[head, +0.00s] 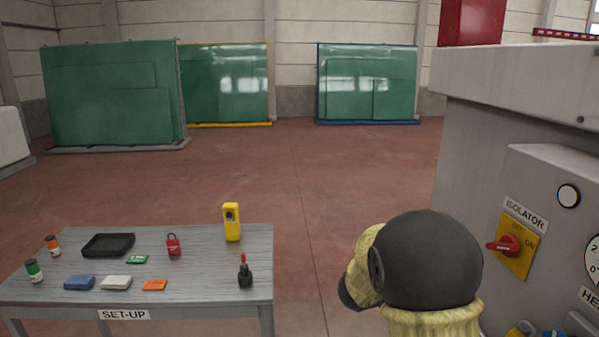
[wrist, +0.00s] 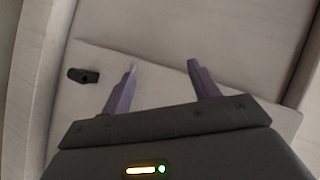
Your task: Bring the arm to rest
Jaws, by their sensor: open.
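My gripper (wrist: 163,67) shows in the wrist view with its two purple fingers apart and nothing between them. Beyond the fingers is a pale grey panel (wrist: 240,57) with a small black fitting (wrist: 83,75) to the left of the fingers. I cannot tell how far the panel is from the fingertips. In the head view a dark, rounded part of my arm stands in front of the machine at the lower right. The gripper itself does not show there.
The grey machine (head: 480,130) with a red isolator switch (head: 503,244) stands close on the right. The SET-UP table (head: 200,289) at lower left bears a black tray (head: 108,245), a red padlock (head: 173,246), a yellow device (head: 232,222) and small items. Open floor lies beyond.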

